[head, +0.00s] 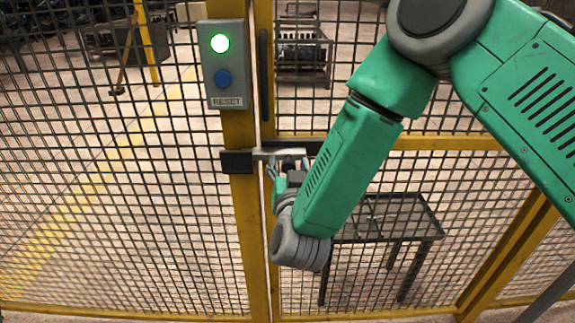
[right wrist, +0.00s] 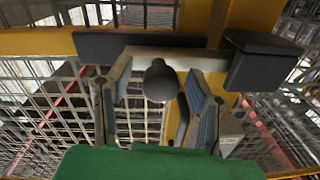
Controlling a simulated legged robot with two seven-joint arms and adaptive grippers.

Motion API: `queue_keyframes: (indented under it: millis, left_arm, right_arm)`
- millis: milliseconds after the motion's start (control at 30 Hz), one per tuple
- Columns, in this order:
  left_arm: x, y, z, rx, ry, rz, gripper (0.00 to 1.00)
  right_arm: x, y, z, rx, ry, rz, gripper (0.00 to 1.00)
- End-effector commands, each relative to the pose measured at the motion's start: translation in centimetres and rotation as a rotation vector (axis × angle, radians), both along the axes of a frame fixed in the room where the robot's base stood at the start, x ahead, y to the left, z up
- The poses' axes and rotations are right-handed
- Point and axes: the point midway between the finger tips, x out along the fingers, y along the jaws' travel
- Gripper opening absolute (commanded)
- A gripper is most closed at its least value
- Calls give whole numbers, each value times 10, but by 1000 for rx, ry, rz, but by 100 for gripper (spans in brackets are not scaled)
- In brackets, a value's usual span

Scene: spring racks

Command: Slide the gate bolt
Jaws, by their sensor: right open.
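The gate bolt (head: 268,153) is a light metal bar in the head view, running between black blocks on the yellow gate post and gate frame. In the right wrist view the bolt (right wrist: 200,60) spans from a black block at left to a black block at right. Its round dark knob (right wrist: 160,80) sticks out toward the camera. My right gripper (head: 283,170) is at the bolt, partly hidden by its own arm. In the right wrist view its open fingers (right wrist: 157,100) stand on either side of the knob, with visible gaps. My left gripper is not in view.
A grey control box (head: 225,65) with a lit green lamp, a blue button and a RESET label is on the yellow post above the bolt. Wire mesh fence (head: 110,220) fills both sides. A dark metal table (head: 400,215) stands behind the mesh at right.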

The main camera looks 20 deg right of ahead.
Motion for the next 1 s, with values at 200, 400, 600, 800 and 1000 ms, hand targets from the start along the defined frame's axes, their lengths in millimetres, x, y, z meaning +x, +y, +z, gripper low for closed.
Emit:
queue_keyframes:
  millis: [200, 400, 600, 800, 1000]
  left_arm:
    - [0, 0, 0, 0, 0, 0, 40]
    - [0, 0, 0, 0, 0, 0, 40]
    - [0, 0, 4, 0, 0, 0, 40]
    - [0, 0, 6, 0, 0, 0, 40]
    - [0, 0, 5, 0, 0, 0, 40]
  right_arm:
    - [0, 2, 0, -2, 0, 0, 6]
    - [-1, 1, 0, -3, 1, 0, 0]
    - [-7, -24, 1, -6, 2, -2, 0]
    - [-13, -41, 0, 0, 1, 0, 0]
    - [-12, -40, 0, -1, 0, -1, 29]
